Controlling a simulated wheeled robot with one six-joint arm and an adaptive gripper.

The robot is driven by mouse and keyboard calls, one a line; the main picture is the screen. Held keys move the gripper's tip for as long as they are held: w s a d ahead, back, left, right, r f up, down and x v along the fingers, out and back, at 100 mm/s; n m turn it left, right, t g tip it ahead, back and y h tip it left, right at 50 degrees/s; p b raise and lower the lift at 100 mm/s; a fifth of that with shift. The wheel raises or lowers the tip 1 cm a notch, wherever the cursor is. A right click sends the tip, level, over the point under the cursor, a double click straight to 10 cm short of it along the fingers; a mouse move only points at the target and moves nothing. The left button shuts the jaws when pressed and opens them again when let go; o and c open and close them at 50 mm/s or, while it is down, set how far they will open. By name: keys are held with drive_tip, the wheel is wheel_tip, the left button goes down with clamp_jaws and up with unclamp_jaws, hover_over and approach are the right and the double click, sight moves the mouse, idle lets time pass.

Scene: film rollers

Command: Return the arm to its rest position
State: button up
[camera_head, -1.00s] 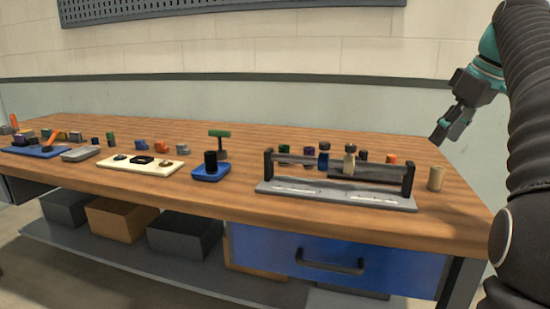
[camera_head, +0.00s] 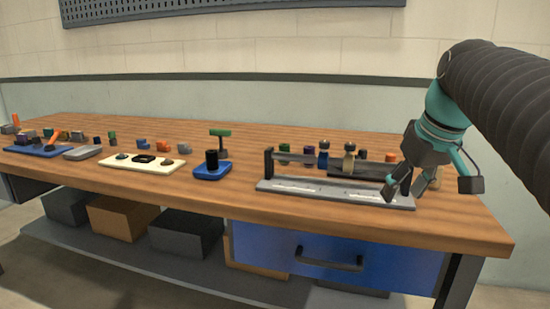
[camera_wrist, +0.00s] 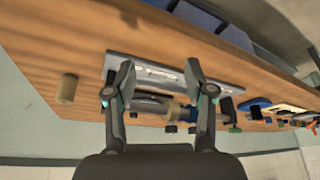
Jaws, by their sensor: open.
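My gripper (camera_head: 432,190) is open and empty at the right end of the workbench (camera_head: 230,202), in front of the right end of the grey rack (camera_head: 335,193). In the wrist view my gripper (camera_wrist: 163,85) shows its two fingers spread wide, with the rack (camera_wrist: 155,70) beyond and between them.
Several coloured rollers stand at the rack, among them a blue one (camera_head: 323,158) and a beige-topped one (camera_head: 349,158). A blue base with a black cylinder (camera_head: 211,160), a cream tray (camera_head: 115,165) and small parts lie to the left. A blue drawer (camera_head: 410,265) is below.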

drive_tip(key=s+a+f+m, duration=0.1)
drive_tip(key=s+a+f, duration=0.2)
drive_tip(key=s+f, duration=0.4)
drive_tip(key=s+a+f+m+t+h, duration=0.1)
drive_tip(key=s+a+f, duration=0.3)
drive_tip(key=s+f, duration=0.4)
wheel_tip(320, 180, down, 6)
drive_tip(key=shift+s+a+r, duration=0.15)
drive_tip(key=shift+s+r, duration=0.1)
